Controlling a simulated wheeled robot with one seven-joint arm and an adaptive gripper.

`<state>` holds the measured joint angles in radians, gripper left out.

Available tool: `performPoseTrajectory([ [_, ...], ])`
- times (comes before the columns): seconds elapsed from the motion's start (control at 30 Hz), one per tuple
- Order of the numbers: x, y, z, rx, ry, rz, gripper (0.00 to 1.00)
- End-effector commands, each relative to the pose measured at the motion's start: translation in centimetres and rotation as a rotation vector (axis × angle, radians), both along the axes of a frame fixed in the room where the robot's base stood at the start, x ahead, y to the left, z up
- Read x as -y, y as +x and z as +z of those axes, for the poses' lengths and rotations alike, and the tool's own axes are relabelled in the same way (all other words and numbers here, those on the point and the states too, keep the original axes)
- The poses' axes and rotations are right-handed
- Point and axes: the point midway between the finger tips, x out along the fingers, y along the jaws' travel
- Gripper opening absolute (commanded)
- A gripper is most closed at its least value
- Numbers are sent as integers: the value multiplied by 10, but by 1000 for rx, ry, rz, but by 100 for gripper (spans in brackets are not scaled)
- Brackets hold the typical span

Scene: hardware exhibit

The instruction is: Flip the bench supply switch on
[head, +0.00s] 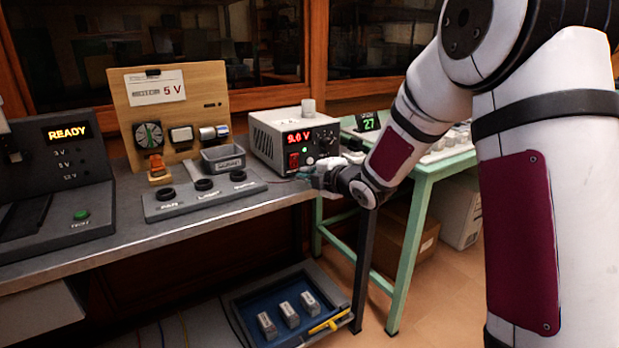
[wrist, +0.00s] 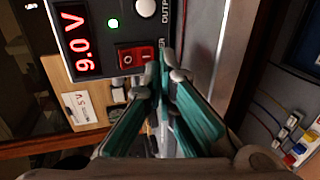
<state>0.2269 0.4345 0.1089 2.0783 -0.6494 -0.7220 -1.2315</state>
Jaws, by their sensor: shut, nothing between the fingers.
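The bench supply (head: 292,138) is a light box on the metal bench, with a red display reading 9.0 V and a lit green lamp. Its red rocker switch (head: 293,161) is at the lower left of the front panel. In the wrist view the switch (wrist: 137,58) shows close up with white marks, and the display (wrist: 78,40) lies sideways. My gripper (head: 308,172) is shut and empty, just in front of the supply's lower front. In the wrist view its teal fingertips (wrist: 164,68) are together beside the switch; I cannot tell whether they touch it.
A wooden board (head: 172,92) with a 5 V label stands left of the supply. A grey bin (head: 222,160) and a strip with round sockets (head: 203,196) lie on the bench. A green table (head: 440,165) stands at right.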

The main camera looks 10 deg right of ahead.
Motion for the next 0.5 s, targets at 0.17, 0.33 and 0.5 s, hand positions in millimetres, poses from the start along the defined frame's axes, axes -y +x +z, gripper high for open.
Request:
performPoseTrajectory([
  [0.17,5,-15,2,-1,-1,-1,0],
  [0.33,11,-34,3,0,0,-1,0],
  [0.5,20,-59,4,0,-1,-2,0],
])
